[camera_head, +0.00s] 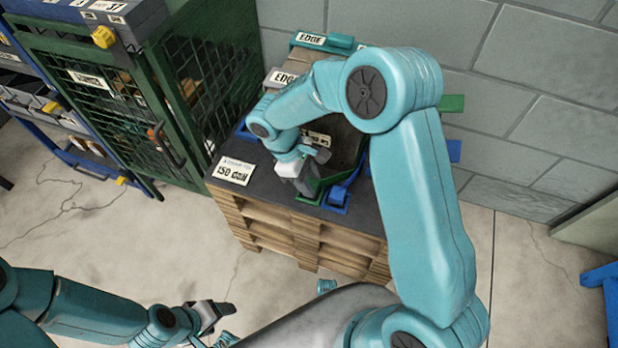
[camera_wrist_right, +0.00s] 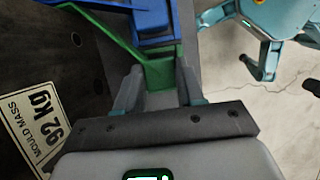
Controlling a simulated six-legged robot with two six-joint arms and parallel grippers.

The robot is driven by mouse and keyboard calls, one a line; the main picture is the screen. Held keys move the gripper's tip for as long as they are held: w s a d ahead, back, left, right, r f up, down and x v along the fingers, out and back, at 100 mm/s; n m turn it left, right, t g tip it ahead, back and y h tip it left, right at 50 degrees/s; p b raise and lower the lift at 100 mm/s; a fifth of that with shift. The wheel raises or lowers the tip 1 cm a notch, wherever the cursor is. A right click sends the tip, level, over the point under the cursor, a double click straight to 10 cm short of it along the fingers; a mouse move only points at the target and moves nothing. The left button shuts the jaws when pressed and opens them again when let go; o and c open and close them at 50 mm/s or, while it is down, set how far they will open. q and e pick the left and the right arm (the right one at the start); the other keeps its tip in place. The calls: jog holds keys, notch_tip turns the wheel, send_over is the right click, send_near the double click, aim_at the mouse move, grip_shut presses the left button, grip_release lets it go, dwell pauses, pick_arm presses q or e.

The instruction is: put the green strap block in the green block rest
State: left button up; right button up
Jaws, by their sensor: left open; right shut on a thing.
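My right gripper (camera_head: 313,171) reaches over the front of the pallet load. In the right wrist view its fingers (camera_wrist_right: 160,80) are shut on a green piece (camera_wrist_right: 160,70), which looks like the green strap block. A green band runs from it up and to the left, beside a blue piece (camera_wrist_right: 152,18). In the head view the green (camera_head: 317,188) shows just below the fingers, partly hidden by them. Another green part (camera_head: 452,103) sticks out behind my right arm; I cannot tell whether it is the green block rest. My left gripper (camera_head: 213,318) is open and empty, low at the front left.
The pallet (camera_head: 290,238) has a dark top with a "150 daN" label (camera_head: 235,171). Blue parts (camera_head: 337,197) lie right of the right gripper. A green mesh cage (camera_head: 110,90) stands left, a block wall (camera_head: 540,110) behind.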

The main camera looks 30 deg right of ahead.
jog(key=o, duration=1.1)
jog(key=p+v, duration=0.3)
jog(key=v, duration=1.3)
jog(key=shift+w+r+p, duration=0.1)
jog(key=shift+r+p, duration=0.05)
jog(key=shift+p, duration=0.15)
